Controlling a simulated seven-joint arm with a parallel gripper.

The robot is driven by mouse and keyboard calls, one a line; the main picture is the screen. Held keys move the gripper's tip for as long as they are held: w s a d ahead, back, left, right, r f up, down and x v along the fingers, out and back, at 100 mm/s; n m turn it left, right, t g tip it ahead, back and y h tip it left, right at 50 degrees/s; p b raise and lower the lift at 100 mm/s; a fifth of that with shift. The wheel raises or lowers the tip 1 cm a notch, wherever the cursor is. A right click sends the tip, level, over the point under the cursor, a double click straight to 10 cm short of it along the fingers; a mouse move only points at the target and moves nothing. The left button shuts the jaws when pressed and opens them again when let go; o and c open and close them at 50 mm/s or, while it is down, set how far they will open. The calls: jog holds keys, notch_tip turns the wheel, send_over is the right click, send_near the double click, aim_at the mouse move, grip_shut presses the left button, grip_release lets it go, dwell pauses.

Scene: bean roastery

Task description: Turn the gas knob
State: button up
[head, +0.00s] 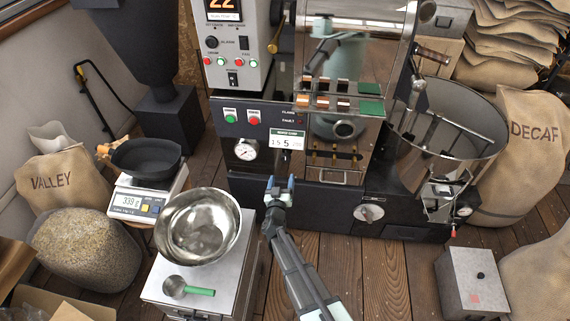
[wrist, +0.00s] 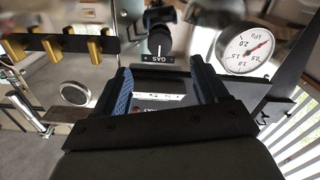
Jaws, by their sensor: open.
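The gas knob (wrist: 160,38) is black and round with a white pointer mark. It shows in the wrist view beyond my fingers, beside an upside-down GAS label (wrist: 158,59). The mark points toward the label. My gripper (wrist: 162,88) is open, with its blue-padded fingers apart and nothing between them; the knob is past the fingertips and not touched as far as I can see. In the head view my gripper (head: 280,190) is in front of the roaster's lower front panel (head: 325,200). I cannot pick out the knob there.
A pressure gauge (wrist: 245,49) is right of the knob in the wrist view, and brass levers (wrist: 60,46) are left. A small display (head: 287,141) is above my gripper in the head view. A steel bowl (head: 198,228) stands left of my arm.

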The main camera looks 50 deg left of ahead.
aim_at(285, 160)
jog(key=x, duration=0.9)
jog(key=shift+w+a, duration=0.1)
jog(key=shift+w, duration=0.05)
jog(key=c, duration=1.1)
jog(key=shift+o, duration=0.2)
